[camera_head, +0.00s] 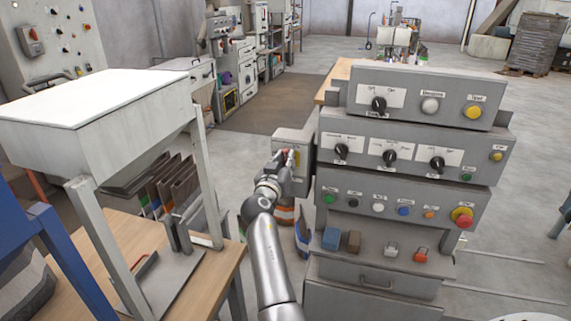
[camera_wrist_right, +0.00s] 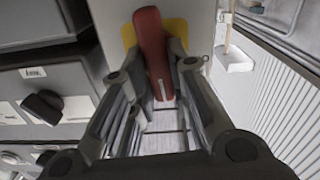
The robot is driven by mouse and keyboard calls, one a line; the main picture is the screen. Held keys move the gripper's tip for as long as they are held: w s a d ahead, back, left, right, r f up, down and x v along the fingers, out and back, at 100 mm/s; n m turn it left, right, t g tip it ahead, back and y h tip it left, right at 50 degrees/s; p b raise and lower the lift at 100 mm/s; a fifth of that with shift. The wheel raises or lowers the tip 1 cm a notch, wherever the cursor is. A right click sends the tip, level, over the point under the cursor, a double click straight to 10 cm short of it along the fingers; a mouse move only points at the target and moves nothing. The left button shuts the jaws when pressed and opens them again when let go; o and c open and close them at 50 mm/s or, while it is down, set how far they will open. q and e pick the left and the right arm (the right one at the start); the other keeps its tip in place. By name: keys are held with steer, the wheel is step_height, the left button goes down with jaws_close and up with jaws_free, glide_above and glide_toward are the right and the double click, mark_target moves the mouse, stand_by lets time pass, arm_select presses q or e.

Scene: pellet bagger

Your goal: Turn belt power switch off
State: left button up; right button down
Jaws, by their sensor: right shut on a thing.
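The belt power switch is a red lever handle (camera_wrist_right: 151,45) on a yellow plate (camera_wrist_right: 180,28), seen in the right wrist view. In the head view its grey box (camera_head: 291,148) sits on the left side of the control console. My right gripper (camera_wrist_right: 158,70) is shut on the red handle, with a finger on each side of it. In the head view my right gripper (camera_head: 277,172) is at the front of the grey box and hides most of the handle. My left gripper is not in view.
The grey console (camera_head: 400,170) with several black knobs, coloured buttons and a red emergency button (camera_head: 463,213) stands right of my right arm. A white-topped stand (camera_head: 95,100) on a wooden table is at the left. Floor shows between them.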

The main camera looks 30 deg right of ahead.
steer(key=n+b, duration=0.1)
steer(key=n, duration=0.2)
steer(key=shift+w, duration=0.15)
steer(key=shift+w+a+n+b, duration=0.15)
steer(key=shift+n+b, duration=0.3)
steer(key=shift+n, duration=0.75)
steer(key=n, duration=0.3)
steer(key=n+p, duration=0.1)
steer(key=n, duration=0.3)
steer(key=n+p, duration=0.1)
steer(key=n, duration=0.3)
steer(key=shift+w+a+f, duration=0.15)
steer(key=shift+f, duration=0.25)
steer(key=shift+n, duration=0.3)
steer(key=c, duration=1.4)
jaws_free()
steer(key=shift+c, duration=0.2)
steer(key=shift+o, duration=0.4)
steer(key=shift+f, duration=0.15)
steer(key=shift+w, duration=0.1)
